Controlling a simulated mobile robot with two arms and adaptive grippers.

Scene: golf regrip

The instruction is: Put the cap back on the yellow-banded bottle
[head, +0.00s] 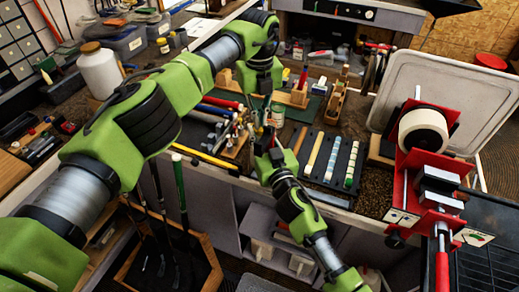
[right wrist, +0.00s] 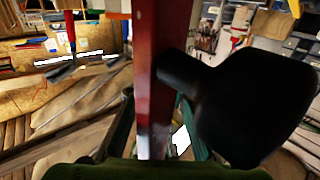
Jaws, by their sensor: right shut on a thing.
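My left gripper (head: 265,103) points down over the workbench, at the end of the arm that arches in from the left. Its fingers are small and dark, and I cannot tell whether they are open. My right gripper (head: 271,140) reaches up from below to just under it, close to the bench edge. In the right wrist view a dark red upright thing (right wrist: 152,70) stands very close, beside a black finger of the right gripper. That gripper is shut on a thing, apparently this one. I cannot make out a yellow-banded bottle or a loose cap.
A white bottle with a brown lid (head: 99,72) is at the left. Tools clutter the bench.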

